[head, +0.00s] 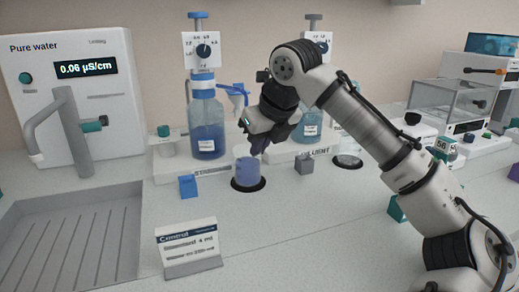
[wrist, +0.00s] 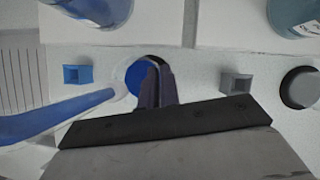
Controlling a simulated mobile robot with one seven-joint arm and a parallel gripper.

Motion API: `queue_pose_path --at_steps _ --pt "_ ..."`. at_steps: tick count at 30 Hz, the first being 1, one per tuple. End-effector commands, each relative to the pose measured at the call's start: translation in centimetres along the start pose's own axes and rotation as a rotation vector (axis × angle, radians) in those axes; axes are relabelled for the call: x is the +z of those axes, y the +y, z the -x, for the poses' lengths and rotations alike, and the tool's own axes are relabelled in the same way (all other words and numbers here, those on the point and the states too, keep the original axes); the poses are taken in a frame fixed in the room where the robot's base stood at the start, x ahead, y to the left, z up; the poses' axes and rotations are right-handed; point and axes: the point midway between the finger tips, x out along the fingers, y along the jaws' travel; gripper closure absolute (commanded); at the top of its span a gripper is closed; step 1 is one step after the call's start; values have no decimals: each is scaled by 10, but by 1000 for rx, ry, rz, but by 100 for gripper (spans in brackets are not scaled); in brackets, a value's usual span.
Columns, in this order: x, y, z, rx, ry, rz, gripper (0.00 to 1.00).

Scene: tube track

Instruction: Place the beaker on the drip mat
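The beaker (head: 246,167) is a small clear cup with blue liquid. It appears upright over a round black mat (head: 262,186) in front of the left bottle stand; I cannot tell whether its base touches the mat. My gripper (head: 257,147) reaches down from the right to the beaker's right rim. In the wrist view the two dark fingers (wrist: 156,86) are close together over the right side of the blue liquid (wrist: 134,76), seemingly pinching the beaker's wall. The fingers hide that side of the rim and most of the mat.
A blue dispenser spout (head: 234,92) hangs above the beaker. A blue block (head: 187,186) and a grey block (head: 304,164) flank the mat. A second round dark spot (head: 347,162) lies right. A label stand (head: 190,248) is in front; a sink (head: 70,235) lies left.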

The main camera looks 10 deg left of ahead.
Motion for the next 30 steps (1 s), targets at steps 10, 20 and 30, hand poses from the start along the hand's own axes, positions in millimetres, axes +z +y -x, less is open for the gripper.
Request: queue_pose_path --at_steps 10,20,30 --pt "-2 0 -3 -1 0 1 74" --pt "-1 0 -1 -1 0 0 74" --pt "2 0 59 0 -2 1 74"
